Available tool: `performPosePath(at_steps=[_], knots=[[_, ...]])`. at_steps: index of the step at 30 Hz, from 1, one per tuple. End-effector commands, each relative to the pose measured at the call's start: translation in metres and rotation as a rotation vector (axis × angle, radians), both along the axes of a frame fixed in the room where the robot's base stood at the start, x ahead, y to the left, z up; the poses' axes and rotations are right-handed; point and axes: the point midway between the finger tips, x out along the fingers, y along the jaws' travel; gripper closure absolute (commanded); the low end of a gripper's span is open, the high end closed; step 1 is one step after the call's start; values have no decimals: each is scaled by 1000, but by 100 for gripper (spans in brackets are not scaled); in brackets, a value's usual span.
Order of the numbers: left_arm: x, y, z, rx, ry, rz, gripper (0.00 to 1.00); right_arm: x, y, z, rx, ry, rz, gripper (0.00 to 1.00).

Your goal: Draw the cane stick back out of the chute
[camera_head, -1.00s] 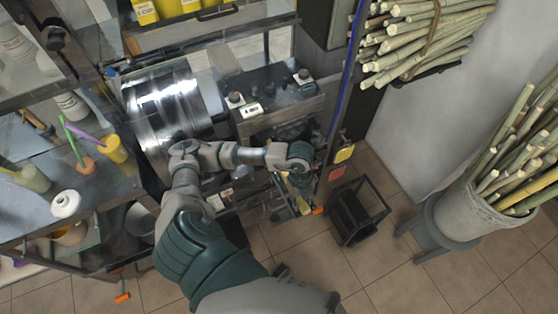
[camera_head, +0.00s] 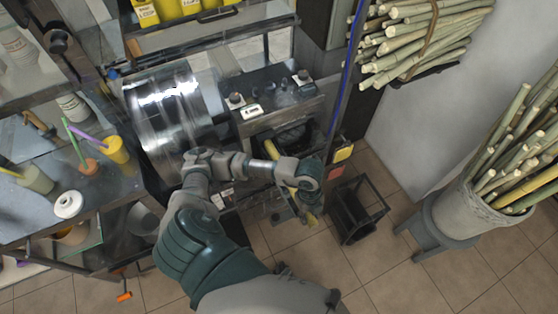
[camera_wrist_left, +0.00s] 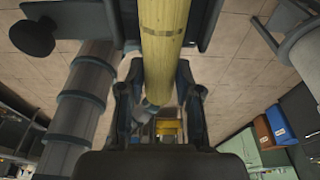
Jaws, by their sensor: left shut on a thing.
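The yellow cane stick (camera_head: 271,150) shows in the head view beside the dark opening of the press (camera_head: 290,136), which looks like the chute. My left gripper (camera_head: 303,184) is by the stick, in front of the press, and its hand covers part of it. In the left wrist view the stick (camera_wrist_left: 164,40) comes down from the top edge between the two fingers of my left gripper (camera_wrist_left: 158,98), which is shut on it. I cannot tell whether the stick's far end is inside the chute. My right gripper is not in view.
A steel drum (camera_head: 170,110) and a control panel with knobs (camera_head: 268,97) are behind my arm. A black open-frame stand (camera_head: 357,212) is on the floor to the right. A grey bucket of canes (camera_head: 465,215) stands farther right. The tiled floor between them is clear.

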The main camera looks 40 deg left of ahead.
Motion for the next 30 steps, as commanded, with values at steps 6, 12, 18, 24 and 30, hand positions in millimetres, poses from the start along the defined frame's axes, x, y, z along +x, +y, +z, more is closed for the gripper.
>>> performPosePath(at_steps=[6,12,18,24,30], knots=[[-5,-11,0,-1,1,-2,100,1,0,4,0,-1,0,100],[-9,-22,0,-1,1,-2,100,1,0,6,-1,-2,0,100],[-13,-29,0,-2,1,-1,100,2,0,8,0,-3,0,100],[-13,-29,0,-1,0,-1,100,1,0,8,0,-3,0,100],[-13,-29,0,-1,0,-1,37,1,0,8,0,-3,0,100]])
